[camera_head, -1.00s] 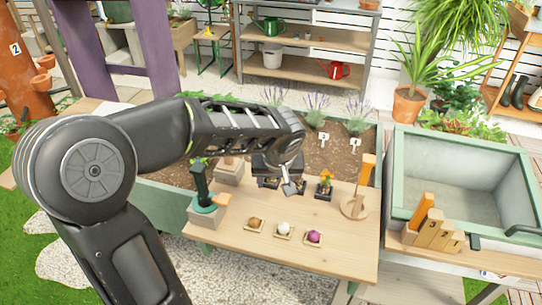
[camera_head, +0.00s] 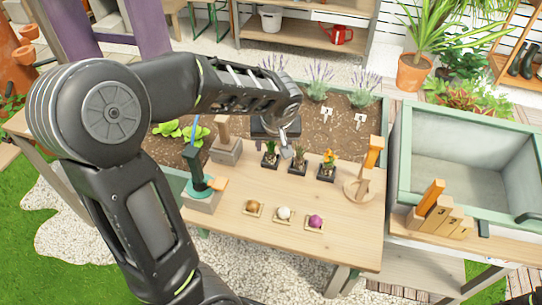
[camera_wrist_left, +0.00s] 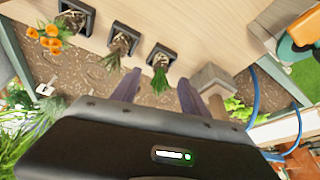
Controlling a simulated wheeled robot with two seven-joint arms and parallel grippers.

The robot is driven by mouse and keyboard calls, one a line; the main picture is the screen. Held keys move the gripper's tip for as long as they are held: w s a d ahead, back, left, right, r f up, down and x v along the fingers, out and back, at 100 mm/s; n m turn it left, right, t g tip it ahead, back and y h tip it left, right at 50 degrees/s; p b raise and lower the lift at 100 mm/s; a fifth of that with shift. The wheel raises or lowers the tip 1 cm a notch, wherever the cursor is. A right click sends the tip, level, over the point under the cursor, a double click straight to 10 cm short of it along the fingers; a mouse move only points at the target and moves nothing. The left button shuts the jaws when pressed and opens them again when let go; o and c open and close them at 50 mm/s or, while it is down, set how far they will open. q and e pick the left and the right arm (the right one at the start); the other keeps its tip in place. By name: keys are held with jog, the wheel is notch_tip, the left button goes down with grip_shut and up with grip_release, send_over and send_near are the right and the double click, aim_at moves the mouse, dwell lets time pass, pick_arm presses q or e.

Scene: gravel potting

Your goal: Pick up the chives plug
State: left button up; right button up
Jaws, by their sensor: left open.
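Three small plugs in dark square pots stand in a row on the wooden table (camera_head: 280,215). The left one, with grassy green leaves, looks like the chives plug (camera_head: 270,158); it also shows in the left wrist view (camera_wrist_left: 160,64). The middle plug (camera_head: 298,166) has sparser green-brown leaves, and the right plug (camera_head: 327,170) has orange flowers. My left gripper (camera_head: 287,150) hangs above and behind the row. In the left wrist view its two fingers (camera_wrist_left: 158,92) are apart and empty, with the green plug just beyond them. My right gripper is not in view.
A teal tool on a block (camera_head: 203,195) stands left of the plugs, a wooden stand (camera_head: 360,185) to the right. Three bulbs (camera_head: 284,213) lie on small trays in front. The soil bed (camera_head: 340,130) lies behind, a grey basin (camera_head: 460,150) at right.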

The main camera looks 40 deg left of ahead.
aim_at(271, 151)
pick_arm(q)
jog(key=x, duration=0.5)
jog(key=shift+p, duration=0.3)
dwell(0.5)
jog(key=c, duration=0.8)
